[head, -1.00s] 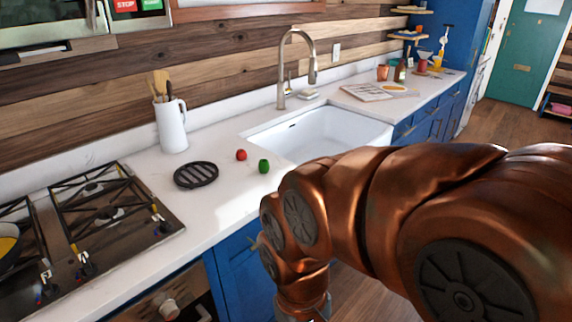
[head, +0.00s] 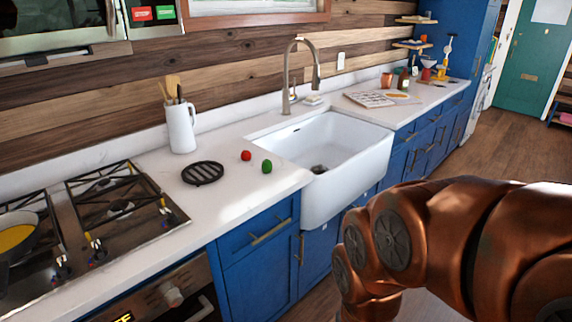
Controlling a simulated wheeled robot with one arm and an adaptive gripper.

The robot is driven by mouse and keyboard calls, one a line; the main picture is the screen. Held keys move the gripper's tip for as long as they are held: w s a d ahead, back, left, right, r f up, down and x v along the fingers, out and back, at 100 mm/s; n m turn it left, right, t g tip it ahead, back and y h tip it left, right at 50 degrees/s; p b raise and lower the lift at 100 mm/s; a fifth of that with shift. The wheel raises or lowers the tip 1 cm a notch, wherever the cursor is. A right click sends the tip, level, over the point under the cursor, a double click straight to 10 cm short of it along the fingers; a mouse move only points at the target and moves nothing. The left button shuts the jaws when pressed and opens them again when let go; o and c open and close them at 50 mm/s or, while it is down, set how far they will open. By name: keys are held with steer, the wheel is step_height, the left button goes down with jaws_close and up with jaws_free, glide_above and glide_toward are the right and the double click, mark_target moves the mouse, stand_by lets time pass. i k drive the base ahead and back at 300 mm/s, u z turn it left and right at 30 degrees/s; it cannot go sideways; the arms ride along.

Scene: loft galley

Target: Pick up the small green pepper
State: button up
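The small green pepper (head: 267,166) lies on the white countertop, left of the sink and close to the counter's front part. A small red round item (head: 246,155) lies just behind and left of it, apart from it. My copper-coloured arm fills the lower right of the head view, in front of the counter and away from the pepper. My gripper is not visible; the arm runs out of the picture at the bottom.
A black round trivet (head: 203,173) lies left of the pepper. A white utensil pitcher (head: 181,127) stands behind it. The gas stove (head: 120,215) is at left, the white sink (head: 345,165) at right with a tall faucet (head: 287,75). Counter around the pepper is clear.

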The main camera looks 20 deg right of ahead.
mark_target(266, 166)
steer(key=i, duration=0.55)
steer(key=u, duration=0.65)
steer(key=i, duration=0.55)
steer(key=u, duration=0.35)
